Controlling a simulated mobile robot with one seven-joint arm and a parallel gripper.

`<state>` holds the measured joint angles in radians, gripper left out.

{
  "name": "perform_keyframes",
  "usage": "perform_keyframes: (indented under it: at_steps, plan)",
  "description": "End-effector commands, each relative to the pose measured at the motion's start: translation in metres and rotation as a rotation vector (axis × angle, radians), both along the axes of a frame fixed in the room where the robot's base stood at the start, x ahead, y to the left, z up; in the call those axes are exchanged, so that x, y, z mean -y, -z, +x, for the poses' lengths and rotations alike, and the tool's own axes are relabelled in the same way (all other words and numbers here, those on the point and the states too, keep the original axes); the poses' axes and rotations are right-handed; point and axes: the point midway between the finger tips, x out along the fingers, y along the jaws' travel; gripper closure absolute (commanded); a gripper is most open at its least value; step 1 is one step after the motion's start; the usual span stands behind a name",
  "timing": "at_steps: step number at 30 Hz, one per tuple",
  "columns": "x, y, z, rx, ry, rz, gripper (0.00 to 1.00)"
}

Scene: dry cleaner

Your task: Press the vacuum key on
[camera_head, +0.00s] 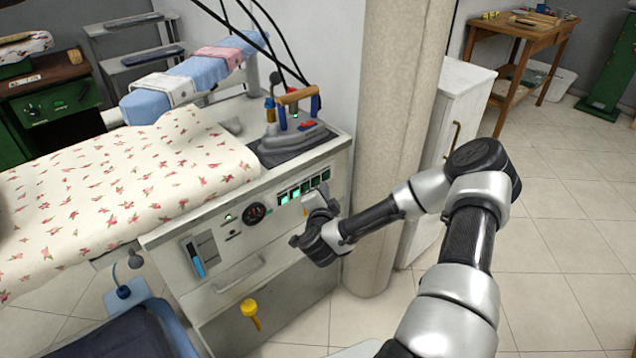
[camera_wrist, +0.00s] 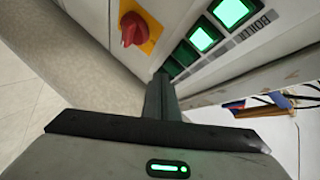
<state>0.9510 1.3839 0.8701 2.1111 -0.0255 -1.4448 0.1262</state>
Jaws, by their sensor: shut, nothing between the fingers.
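A row of square green keys is on the front panel (camera_head: 240,226) of the ironing unit. In the wrist view one bright lit key (camera_wrist: 232,11) is beside a label that seems to read BOILER, and a second lit key (camera_wrist: 203,38) is beside it. The keys farther along, such as this darker key (camera_wrist: 186,53), are unlit. Which key is the vacuum key I cannot read. My gripper (camera_head: 322,195) is shut and empty, in front of the row's right end. Its fingertips (camera_wrist: 160,77) overlap the last keys in the wrist view; whether they touch I cannot tell.
A red rotary knob (camera_wrist: 133,28) on a yellow plate sits near the keys. An iron (camera_head: 295,134) rests on top of the unit, beside a flowered ironing board (camera_head: 110,185). A pillar (camera_head: 400,120) stands close on the right. Tiled floor lies open at far right.

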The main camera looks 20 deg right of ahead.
Motion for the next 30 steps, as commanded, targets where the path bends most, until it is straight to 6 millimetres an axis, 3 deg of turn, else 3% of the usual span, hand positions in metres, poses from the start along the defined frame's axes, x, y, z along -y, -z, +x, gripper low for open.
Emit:
perform_keyframes:
  at_steps: [30]
  plan:
    - [-0.0029, -0.0001, 0.0085, 0.000, 0.000, 0.000, 1.00]
